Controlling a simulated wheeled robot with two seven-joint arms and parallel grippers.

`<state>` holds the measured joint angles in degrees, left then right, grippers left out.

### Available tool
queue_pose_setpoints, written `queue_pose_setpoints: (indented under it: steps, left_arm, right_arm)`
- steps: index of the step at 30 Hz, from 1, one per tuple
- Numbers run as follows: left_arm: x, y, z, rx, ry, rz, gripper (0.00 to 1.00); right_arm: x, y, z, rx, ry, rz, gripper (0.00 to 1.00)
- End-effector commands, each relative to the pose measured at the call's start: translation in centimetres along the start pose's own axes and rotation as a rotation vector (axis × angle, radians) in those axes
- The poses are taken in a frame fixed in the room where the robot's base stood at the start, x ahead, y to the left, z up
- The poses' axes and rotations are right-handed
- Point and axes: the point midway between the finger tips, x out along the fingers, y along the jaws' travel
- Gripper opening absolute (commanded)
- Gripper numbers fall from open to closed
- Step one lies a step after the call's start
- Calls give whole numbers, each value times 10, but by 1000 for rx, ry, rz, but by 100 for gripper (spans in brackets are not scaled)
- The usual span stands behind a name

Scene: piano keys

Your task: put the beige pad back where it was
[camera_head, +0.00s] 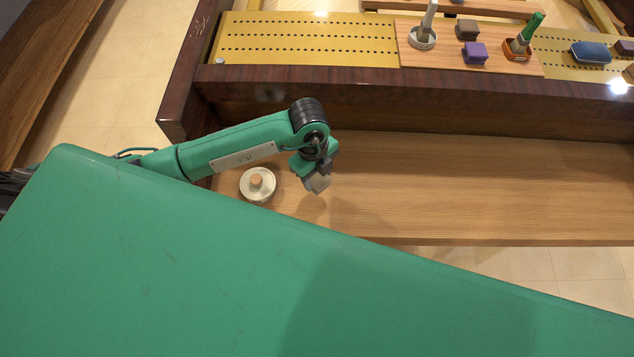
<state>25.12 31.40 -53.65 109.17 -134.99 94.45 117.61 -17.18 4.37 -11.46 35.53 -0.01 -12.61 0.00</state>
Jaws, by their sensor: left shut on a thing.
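My left gripper (316,179) is above the wooden bench-like surface (440,190), pointing down. It is shut on a small pale block that looks like the beige pad (320,185); the fingers hide part of it. A shadow lies on the wood to its right. A light wooden board (470,62) at the back carries a brown pad (467,29) and a purple pad (475,53). My right gripper is not in view.
A round pale dish with a tan knob (257,184) stands on the wood left of the gripper. The board also holds a white cup (423,37) and an orange holder (518,49). A blue pad (591,52) lies farther right. The wood right of the gripper is clear.

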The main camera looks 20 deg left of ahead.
Motion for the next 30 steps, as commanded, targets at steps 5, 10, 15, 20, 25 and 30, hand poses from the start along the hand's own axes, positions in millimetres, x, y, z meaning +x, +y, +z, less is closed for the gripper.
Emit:
queue_pose_setpoints:
  steps: [5, 10, 15, 20, 25, 30]
  left_arm:
    - [18, 0, 2, 0, 1, 1, 27]
    - [40, 1, 5, -1, 1, 3, 27]
    - [59, 0, 7, 0, 0, 0, 27]
    - [61, 0, 7, 1, 0, -1, 27]
    - [63, 0, 7, 1, 1, 0, 27]
    - [63, 0, 8, 1, 1, 0, 70]
  right_arm:
    - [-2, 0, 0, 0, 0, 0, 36]
    - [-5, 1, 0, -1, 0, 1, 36]
    - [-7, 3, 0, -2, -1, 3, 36]
    - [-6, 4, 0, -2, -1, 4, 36]
    - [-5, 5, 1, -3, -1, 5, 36]
    - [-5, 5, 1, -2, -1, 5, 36]
